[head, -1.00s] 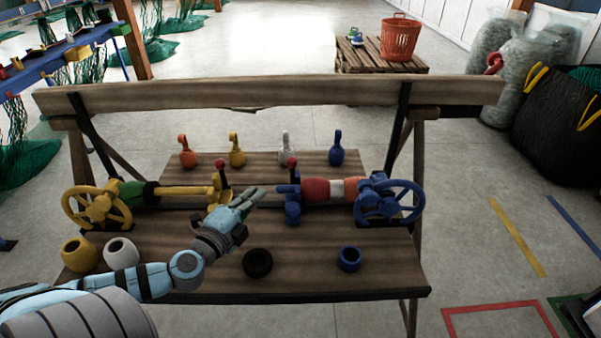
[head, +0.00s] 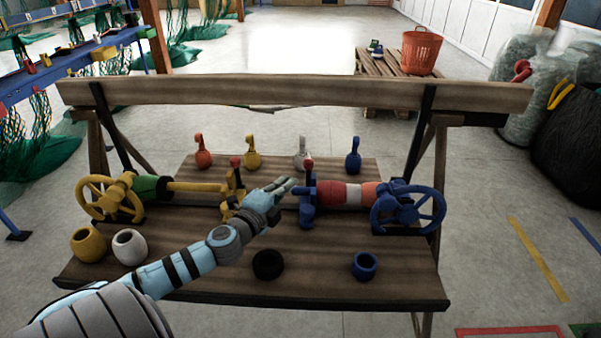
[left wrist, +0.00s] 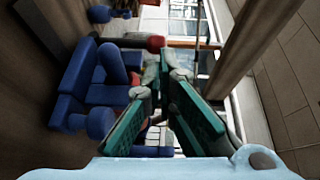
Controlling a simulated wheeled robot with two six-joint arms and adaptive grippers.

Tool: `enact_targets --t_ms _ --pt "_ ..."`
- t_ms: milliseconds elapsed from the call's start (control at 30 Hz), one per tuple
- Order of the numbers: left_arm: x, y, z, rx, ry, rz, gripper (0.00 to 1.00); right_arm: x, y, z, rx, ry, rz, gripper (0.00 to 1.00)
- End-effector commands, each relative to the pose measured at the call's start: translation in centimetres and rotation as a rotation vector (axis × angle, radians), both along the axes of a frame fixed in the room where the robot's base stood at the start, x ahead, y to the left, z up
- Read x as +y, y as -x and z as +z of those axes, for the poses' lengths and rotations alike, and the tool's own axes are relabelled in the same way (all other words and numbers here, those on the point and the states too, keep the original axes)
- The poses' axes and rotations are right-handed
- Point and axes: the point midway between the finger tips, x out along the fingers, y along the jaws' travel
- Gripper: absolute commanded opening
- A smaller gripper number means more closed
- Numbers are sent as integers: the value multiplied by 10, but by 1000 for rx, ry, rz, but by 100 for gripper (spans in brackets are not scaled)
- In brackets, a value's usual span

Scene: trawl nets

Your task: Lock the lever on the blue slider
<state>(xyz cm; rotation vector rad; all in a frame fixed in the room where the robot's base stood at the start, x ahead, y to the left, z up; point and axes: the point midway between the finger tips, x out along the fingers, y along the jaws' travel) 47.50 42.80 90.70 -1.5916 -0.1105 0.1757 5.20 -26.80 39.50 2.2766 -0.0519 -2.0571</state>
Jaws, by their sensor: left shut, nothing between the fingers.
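The blue slider (head: 307,204) sits at the left end of a red-and-white shaft (head: 345,194) on the bench. Its lever (head: 308,165) has a red knob and stands up from the slider's top. In the left wrist view the slider (left wrist: 88,88) fills the left side, and the lever's red knob (left wrist: 155,42) shows just beyond the fingertips. My left gripper (head: 291,184) is shut and empty, its fingertips just left of the slider near lever height. I cannot tell whether they touch it. My right gripper is out of view.
A yellow slider (head: 233,190) with its own red-knobbed lever stands left of my gripper. A blue handwheel (head: 425,207) is at the right, a yellow one (head: 95,199) at the left. Several coloured weights stand behind. A black ring (head: 268,265) and a blue ring (head: 364,266) lie in front.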

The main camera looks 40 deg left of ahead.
Motion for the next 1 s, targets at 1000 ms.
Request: enact_targets --t_ms 1000 --pt "23 -67 2 20 12 13 0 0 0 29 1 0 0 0"
